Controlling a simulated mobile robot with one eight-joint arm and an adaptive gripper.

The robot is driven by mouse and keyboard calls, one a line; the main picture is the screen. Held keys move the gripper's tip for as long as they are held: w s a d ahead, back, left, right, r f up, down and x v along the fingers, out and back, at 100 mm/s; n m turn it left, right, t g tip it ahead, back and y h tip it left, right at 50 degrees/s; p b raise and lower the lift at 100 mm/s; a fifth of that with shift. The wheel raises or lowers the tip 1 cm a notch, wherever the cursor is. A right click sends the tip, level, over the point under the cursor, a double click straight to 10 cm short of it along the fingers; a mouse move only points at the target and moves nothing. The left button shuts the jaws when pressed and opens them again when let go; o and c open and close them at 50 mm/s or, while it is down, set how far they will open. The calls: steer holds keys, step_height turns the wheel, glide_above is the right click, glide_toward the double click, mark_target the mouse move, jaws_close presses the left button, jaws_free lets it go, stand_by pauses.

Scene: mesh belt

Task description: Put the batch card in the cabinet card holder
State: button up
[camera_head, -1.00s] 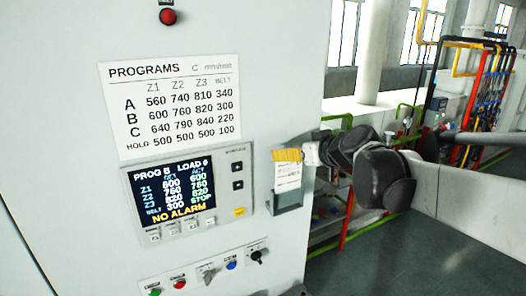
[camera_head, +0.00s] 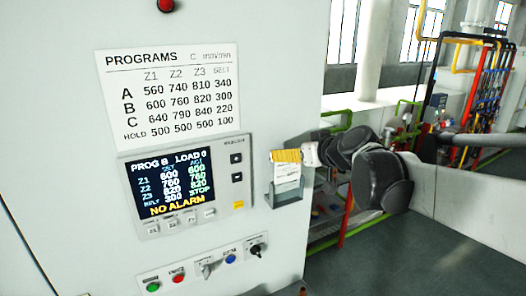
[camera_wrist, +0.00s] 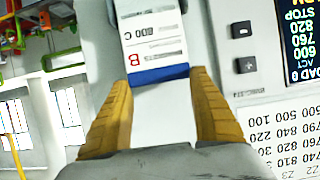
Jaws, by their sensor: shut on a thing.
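The batch card (camera_head: 287,173) is white with printed lines; in the wrist view the card (camera_wrist: 155,45) shows a blue end band and a red "B". My gripper (camera_head: 287,156) has yellow fingers; in the wrist view the fingers (camera_wrist: 162,80) stand on either side of the blue band, shut on the card. The grey card holder (camera_head: 284,199) is on the cabinet's right part, beside the control panel. The card hangs below my fingers, and its lower end is at the holder's mouth. The holder's front seems to hide that end; I cannot tell how deep it is.
The control panel (camera_head: 187,183) with a lit screen is left of the holder. A programs sheet (camera_head: 168,98) is above it. Knobs and buttons (camera_head: 207,269) run below. The cabinet's edge is just right of the holder, with pipes and open floor (camera_head: 430,260) beyond.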

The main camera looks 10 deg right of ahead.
steer(key=shift+f+b, duration=0.3)
steer(key=shift+f, duration=0.25)
jaws_close()
steer(key=shift+f, duration=0.25)
steer(key=shift+c, duration=2)
jaws_free()
steer(key=shift+r, duration=0.1)
steer(key=v, duration=1.2)
